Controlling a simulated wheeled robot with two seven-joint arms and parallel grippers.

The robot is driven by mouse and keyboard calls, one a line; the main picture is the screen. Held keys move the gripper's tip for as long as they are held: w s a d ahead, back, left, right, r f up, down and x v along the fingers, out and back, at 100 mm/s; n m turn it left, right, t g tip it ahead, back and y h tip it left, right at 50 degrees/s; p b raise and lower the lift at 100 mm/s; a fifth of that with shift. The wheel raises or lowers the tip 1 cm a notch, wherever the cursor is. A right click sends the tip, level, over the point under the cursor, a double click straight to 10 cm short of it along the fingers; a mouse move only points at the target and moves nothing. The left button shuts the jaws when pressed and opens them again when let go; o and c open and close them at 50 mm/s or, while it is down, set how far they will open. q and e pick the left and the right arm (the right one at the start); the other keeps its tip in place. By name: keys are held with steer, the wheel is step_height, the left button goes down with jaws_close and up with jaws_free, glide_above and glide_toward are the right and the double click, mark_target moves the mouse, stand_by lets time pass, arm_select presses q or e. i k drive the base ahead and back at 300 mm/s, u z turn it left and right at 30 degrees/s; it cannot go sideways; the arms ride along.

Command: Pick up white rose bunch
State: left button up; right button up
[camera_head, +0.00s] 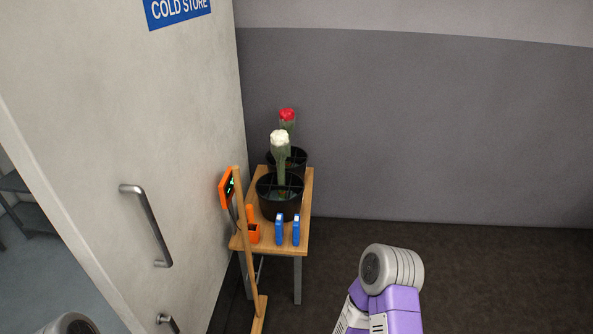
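The white rose bunch (280,143) stands upright in the front black bucket (278,207) on a small wooden table (299,243). Its white head is on top, with a green wrapped lower part going down into the bucket. A red bunch (287,115) stands behind it in a second black bucket (299,160), which the front bunch partly hides. Neither gripper shows. Only a grey and purple link of my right arm is at the bottom right of centre, well apart from the table, and a grey part of mine at the bottom left edge.
Two blue items (279,229) and an orange holder (253,233) are on the table's front. A wooden post (247,260) with an orange-framed display (227,187) stands at its left. A pale door (150,130) with handles is left. The floor right of the table is clear.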

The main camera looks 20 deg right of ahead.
mark_target(280, 142)
steer(key=z, duration=1.7)
steer(key=i, duration=2.8)
steer(key=u, duration=3.25)
steer(key=i, duration=1)
steer(key=z, duration=0.05)
